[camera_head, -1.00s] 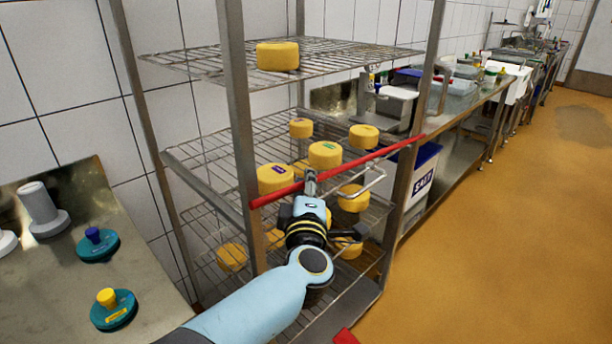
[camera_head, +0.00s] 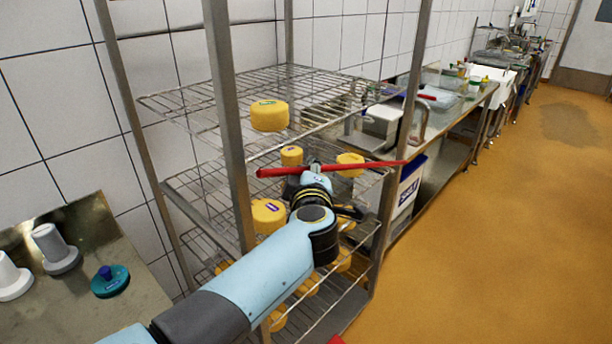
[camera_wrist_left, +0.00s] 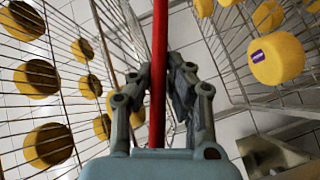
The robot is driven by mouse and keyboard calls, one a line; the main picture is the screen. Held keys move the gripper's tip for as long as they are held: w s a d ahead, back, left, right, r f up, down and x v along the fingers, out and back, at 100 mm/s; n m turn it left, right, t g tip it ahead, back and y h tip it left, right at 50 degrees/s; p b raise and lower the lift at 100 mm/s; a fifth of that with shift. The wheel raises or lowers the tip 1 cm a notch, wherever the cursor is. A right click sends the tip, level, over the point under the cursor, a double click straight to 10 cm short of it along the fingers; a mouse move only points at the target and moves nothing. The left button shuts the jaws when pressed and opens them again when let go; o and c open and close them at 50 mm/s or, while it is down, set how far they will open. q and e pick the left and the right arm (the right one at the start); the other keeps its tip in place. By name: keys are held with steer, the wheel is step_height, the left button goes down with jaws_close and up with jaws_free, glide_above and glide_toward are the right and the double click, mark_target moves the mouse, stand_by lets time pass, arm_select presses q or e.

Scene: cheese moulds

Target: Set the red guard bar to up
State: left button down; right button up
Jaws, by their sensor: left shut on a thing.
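The red guard bar (camera_head: 375,165) crosses the front of the wire rack in the head view, nearly level in the picture. Its left end stands free, a little right of the rack's left front post; its right end is at the right front post. My left gripper (camera_head: 316,170) is shut on the bar left of its middle. In the left wrist view the bar (camera_wrist_left: 159,60) runs between the two fingers of the gripper (camera_wrist_left: 160,82). My forearm hides part of the lower shelves. My right gripper does not show.
The steel rack's left post (camera_head: 228,130) stands close beside my arm. Yellow cheeses sit on the shelves, one on the upper shelf (camera_head: 269,116). A steel table with a teal mould (camera_head: 110,281) is at left. Open yellow floor (camera_head: 490,240) lies right.

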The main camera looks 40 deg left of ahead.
arm_select(q)
steer(key=c, duration=1.3)
jaws_free()
steer(key=shift+d, duration=0.1)
